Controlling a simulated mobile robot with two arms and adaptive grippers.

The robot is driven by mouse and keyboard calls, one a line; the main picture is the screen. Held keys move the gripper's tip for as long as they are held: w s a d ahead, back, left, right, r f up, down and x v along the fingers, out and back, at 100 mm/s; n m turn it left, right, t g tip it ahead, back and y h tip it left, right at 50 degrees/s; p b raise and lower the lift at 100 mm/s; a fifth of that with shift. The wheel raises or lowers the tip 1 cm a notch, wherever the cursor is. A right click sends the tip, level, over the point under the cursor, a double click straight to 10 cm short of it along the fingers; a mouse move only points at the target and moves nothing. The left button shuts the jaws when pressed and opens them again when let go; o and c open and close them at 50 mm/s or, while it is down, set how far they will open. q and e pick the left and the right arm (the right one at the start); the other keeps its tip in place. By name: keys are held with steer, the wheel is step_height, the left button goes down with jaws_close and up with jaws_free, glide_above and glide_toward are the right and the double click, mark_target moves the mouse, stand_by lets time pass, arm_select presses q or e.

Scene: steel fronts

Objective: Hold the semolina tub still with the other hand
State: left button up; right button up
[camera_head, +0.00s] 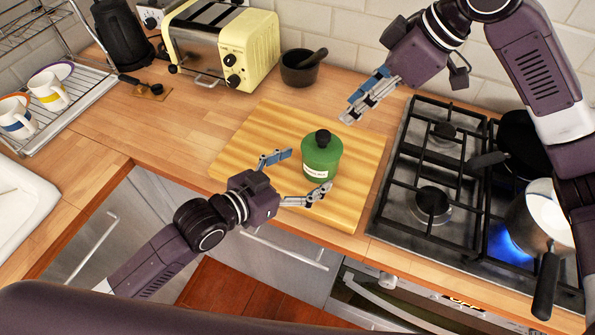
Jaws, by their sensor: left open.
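The semolina tub (320,160) is a green tub with a black knob on its lid and a pale label low on its front. It stands upright on the wooden board (250,135). My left gripper (304,173) is open, its fingers spread on the near left side of the tub, one beside its left and one in front of it. I cannot tell whether either finger touches it. My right gripper (352,110) is above and to the right of the tub, apart from it. Its fingers look close together, but their gap is hard to judge from this angle.
A gas hob (432,180) is to the right, with a blue flame (508,245) under a saucepan (545,215) and a dark pan (520,140) behind. Mugs (48,90) are on a rack at left.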

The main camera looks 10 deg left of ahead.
arm_select(q)
steer(key=x, duration=0.5)
steer(key=shift+w+d+f, duration=0.1)
steer(key=shift+w+d, duration=0.05)
steer(key=shift+d, duration=0.05)
steer(key=shift+c, duration=0.6)
steer(key=c, duration=1.4)
steer(key=o, duration=0.8)
steer(key=c, duration=0.7)
